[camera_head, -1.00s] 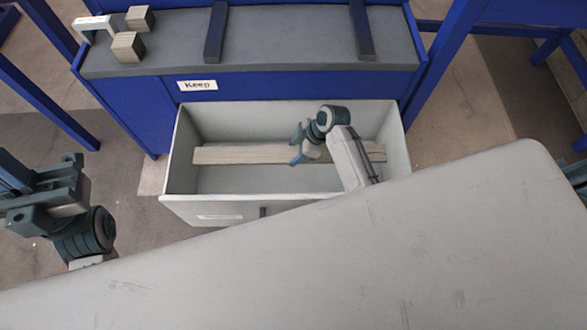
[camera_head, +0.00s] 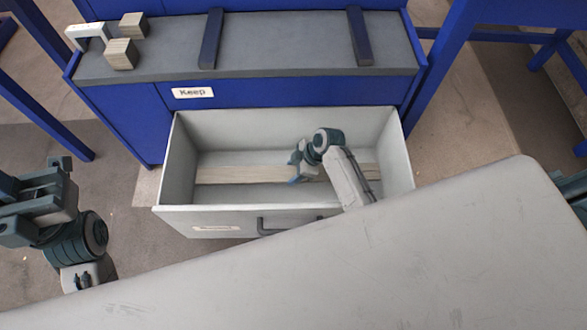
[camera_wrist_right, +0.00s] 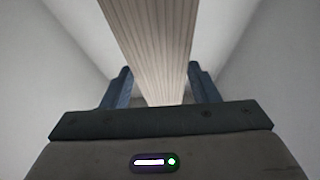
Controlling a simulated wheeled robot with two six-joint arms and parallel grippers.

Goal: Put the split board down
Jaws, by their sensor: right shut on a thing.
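The split board (camera_head: 238,174) is a long, pale wooden plank inside the open grey drawer (camera_head: 178,150), lying lengthwise across it. My right gripper (camera_head: 297,170) reaches into the drawer and is shut on the board near its middle. In the right wrist view the board (camera_wrist_right: 155,45) runs between the two fingers of my right gripper (camera_wrist_right: 160,88). The contact between board and drawer floor is not clear. The board's right part is partly hidden by my arm. My left gripper (camera_head: 38,190) is at the left edge, away from the drawer; its jaw opening is unclear.
A blue bench with a grey top (camera_head: 285,42) stands behind the drawer and bears a "Keep" label (camera_head: 193,92). Two wooden blocks (camera_head: 121,54) and a white bracket (camera_head: 84,34) sit at its left. A large grey surface (camera_head: 330,265) fills the foreground.

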